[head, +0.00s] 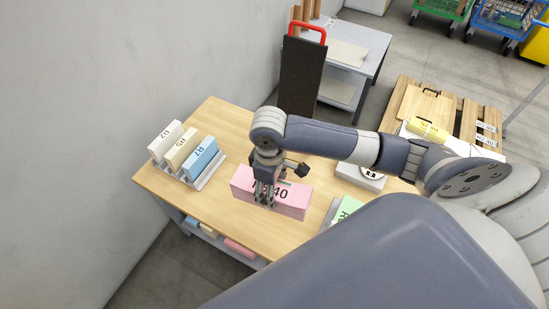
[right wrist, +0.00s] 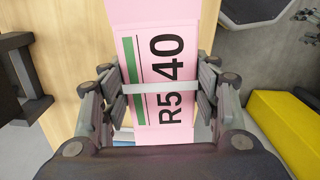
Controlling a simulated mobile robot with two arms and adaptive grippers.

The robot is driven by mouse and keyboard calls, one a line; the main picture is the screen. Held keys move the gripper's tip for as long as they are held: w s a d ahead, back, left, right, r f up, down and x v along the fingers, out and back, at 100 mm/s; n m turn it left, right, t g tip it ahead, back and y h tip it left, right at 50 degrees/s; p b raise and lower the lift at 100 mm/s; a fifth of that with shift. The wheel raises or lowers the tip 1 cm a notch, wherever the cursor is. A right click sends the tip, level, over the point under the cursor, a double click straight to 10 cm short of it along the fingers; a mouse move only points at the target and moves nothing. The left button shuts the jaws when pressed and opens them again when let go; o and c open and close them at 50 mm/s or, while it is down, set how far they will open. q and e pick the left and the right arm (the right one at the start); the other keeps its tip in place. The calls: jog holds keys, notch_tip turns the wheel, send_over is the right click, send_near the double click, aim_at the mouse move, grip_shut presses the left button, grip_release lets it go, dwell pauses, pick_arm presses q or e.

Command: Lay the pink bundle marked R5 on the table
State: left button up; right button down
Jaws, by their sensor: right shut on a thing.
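The pink bundle (head: 293,207) lies flat, low over the middle of the wooden table (head: 215,120); whether it touches the tabletop I cannot tell.
A rack (head: 208,175) with white, cream and blue upright bundles stands at the table's left. A dark trolley (head: 302,75) with a red handle stands behind. The table's back middle is clear.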

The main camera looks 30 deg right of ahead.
pick_arm(q)
jog(key=shift+w+d+f+b, duration=0.15)
jog(key=shift+d+f+b, duration=0.05)
jog(key=shift+f+b, duration=0.25)
jog(key=shift+w+d+f+b, duration=0.15)
jog(key=shift+f+b, duration=0.25)
pick_arm(e)
jog(key=w+d+f+n, duration=0.2)
jog(key=w+d+n, duration=0.1)
jog(key=w+n, duration=0.4)
jog(key=w+d+f+n, duration=0.2)
jog(key=w+n, duration=0.5)
jog(key=n, duration=0.2)
jog(key=shift+d+f+n, duration=0.3)
jog(key=shift+d+f, duration=0.1)
pick_arm(q)
jog(key=shift+r, duration=0.15)
pick_arm(e)
jog(key=shift+s, duration=0.1)
pick_arm(q)
jog(key=shift+f+b, duration=1.9)
jog(key=shift+f, duration=0.1)
pick_arm(e)
jog(key=shift+f, duration=3.9)
pick_arm(q)
jog(key=shift+f+b, duration=0.3)
jog(key=shift+f, duration=0.05)
pick_arm(e)
jog(key=shift+f, duration=0.6)
